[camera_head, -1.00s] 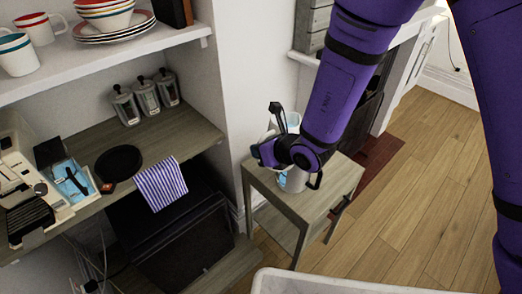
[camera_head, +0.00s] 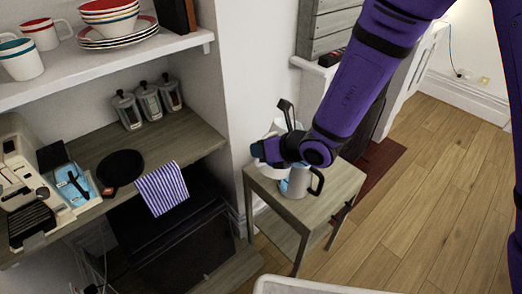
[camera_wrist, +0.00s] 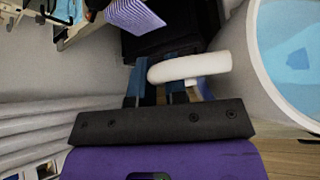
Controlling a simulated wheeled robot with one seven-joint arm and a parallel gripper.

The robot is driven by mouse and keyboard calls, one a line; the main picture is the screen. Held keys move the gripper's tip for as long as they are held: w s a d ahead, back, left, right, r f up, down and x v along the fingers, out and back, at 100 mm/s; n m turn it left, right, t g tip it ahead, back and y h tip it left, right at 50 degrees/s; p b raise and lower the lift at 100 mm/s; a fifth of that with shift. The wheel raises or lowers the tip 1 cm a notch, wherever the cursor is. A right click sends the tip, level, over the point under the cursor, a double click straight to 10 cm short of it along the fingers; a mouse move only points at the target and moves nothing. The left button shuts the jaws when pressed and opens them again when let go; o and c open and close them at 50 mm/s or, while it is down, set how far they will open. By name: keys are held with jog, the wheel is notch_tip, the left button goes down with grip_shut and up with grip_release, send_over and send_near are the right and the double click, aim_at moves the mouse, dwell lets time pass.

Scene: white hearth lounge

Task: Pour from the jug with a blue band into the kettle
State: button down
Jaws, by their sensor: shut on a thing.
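My gripper (camera_head: 266,151) is over the small side table and shut on the white handle (camera_wrist: 190,67) of a white jug (camera_wrist: 256,62). Blue liquid (camera_wrist: 295,55) shows inside the jug's open mouth in the wrist view. In the head view, the jug's white upper part (camera_head: 279,125) shows just behind my gripper, which hides much of it. A grey kettle (camera_head: 300,183) with a black side handle stands upright on the table, close below my gripper. A black upright piece (camera_head: 287,112) rises behind my gripper; I cannot tell for sure whether it is the kettle's lid.
The side table (camera_head: 335,184) has bare room at its right. At left, a counter (camera_head: 185,135) holds several grey canisters, a black round pan (camera_head: 120,167) and a striped cloth (camera_head: 162,188). Above it, a white shelf (camera_head: 130,48) carries plates, bowls and mugs. Wooden floor lies open at right.

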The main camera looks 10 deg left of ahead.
jog(key=shift+w+r+m+g+y, duration=0.1)
jog(key=shift+r+m+g+y, duration=0.25)
jog(key=shift+r, duration=0.2)
jog(key=shift+f, duration=0.7)
jog(key=shift+w+d+f+m+g+y, duration=0.1)
jog(key=shift+f+m+g+y, duration=0.2)
jog(key=shift+f, duration=1.55)
jog(key=shift+w+d+m, duration=0.1)
jog(key=shift+m, duration=0.15)
jog(key=shift+w+d+r+m+g+y, duration=0.15)
jog(key=shift+r+m+g+y, duration=0.15)
jog(key=shift+r, duration=0.25)
jog(key=shift+w+d+r+m+g+y, duration=0.15)
jog(key=shift+r+m+y, duration=0.1)
jog(key=shift+r, duration=0.25)
dwell(1.7)
jog(key=shift+a, duration=0.1)
